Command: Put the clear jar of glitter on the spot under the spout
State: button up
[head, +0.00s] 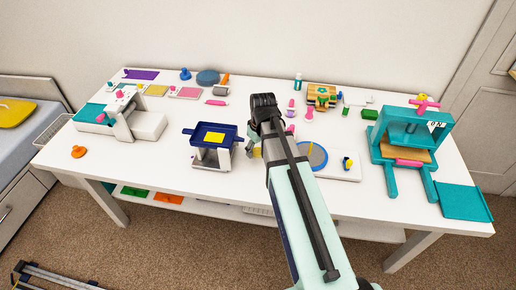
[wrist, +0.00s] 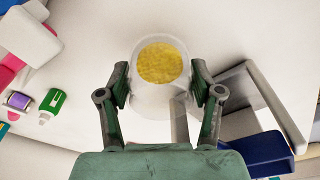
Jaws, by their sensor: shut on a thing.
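The clear jar of glitter (wrist: 160,70) shows in the wrist view as a round see-through jar with yellow glitter inside. My gripper (wrist: 163,88) is shut on it, one finger on each side. In the head view my arm hides most of the jar and gripper. A navy tray (head: 232,130) with a yellow square in it sits on a white stand (head: 212,157), just left of my gripper. Its navy part (wrist: 258,155) and white frame (wrist: 262,95) show at the right of the wrist view, close to the right finger. I cannot make out the spout or the spot under it.
A teal press (head: 408,140) stands at the right of the white table. A white machine with a teal plate (head: 95,113) stands at the left. A white board with a blue disc (head: 313,155) lies right of my arm. Small coloured items lie along the back.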

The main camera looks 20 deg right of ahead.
aim_at(258, 151)
jog(key=shift+w+d+f, duration=0.1)
jog(key=shift+w+d, duration=0.25)
jog(key=shift+w, duration=0.4)
jog(key=shift+f+p, duration=0.55)
jog(key=shift+f, duration=1.1)
jog(key=shift+f, duration=0.15)
jog(key=o, duration=1.1)
jog(key=shift+o, duration=0.2)
jog(key=shift+o, duration=0.3)
notch_tip(258, 151, up, 12)
jog(key=s+b, duration=0.1)
jog(key=shift+s+d, duration=0.25)
jog(key=shift+d, duration=0.05)
